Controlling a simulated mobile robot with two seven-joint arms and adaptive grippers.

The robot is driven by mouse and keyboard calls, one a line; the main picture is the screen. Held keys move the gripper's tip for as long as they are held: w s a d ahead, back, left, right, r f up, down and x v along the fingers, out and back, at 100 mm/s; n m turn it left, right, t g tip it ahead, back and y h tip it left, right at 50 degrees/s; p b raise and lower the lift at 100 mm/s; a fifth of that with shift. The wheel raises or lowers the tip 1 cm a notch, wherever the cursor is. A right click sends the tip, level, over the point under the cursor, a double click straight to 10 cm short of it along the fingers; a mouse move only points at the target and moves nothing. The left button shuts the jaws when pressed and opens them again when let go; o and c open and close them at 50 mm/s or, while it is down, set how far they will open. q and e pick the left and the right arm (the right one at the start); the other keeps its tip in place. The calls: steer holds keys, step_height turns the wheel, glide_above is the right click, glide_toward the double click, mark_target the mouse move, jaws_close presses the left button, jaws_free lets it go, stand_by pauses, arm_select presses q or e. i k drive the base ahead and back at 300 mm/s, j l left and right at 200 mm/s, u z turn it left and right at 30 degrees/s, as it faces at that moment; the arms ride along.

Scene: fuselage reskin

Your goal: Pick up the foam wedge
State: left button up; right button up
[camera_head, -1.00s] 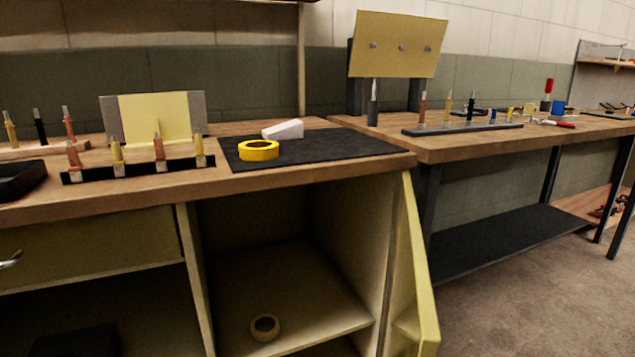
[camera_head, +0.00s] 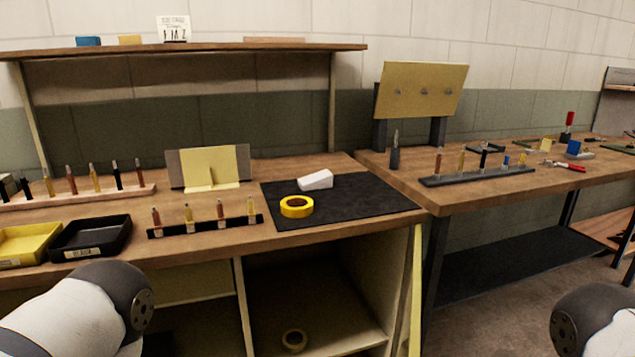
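The white foam wedge (camera_head: 316,180) lies on the black mat (camera_head: 366,203) on the wooden bench, just behind a yellow tape roll (camera_head: 297,207). Nothing covers it. My two arms show only as rounded links at the lower left and lower right edges. Both grippers are outside the view, and nothing touches the wedge.
A black rack with several small tools (camera_head: 205,228) stands left of the mat. A yellow tray (camera_head: 25,242) and a black tray (camera_head: 90,236) sit at the bench's left. A yellow panel (camera_head: 421,91) stands on the right bench (camera_head: 480,190). The mat's right part is clear.

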mark_target(323, 180)
steer(key=i+j+z, duration=0.3)
steer(key=j+z, duration=0.35)
steer(key=i+j+z, duration=0.3)
steer(key=j+z, duration=0.35)
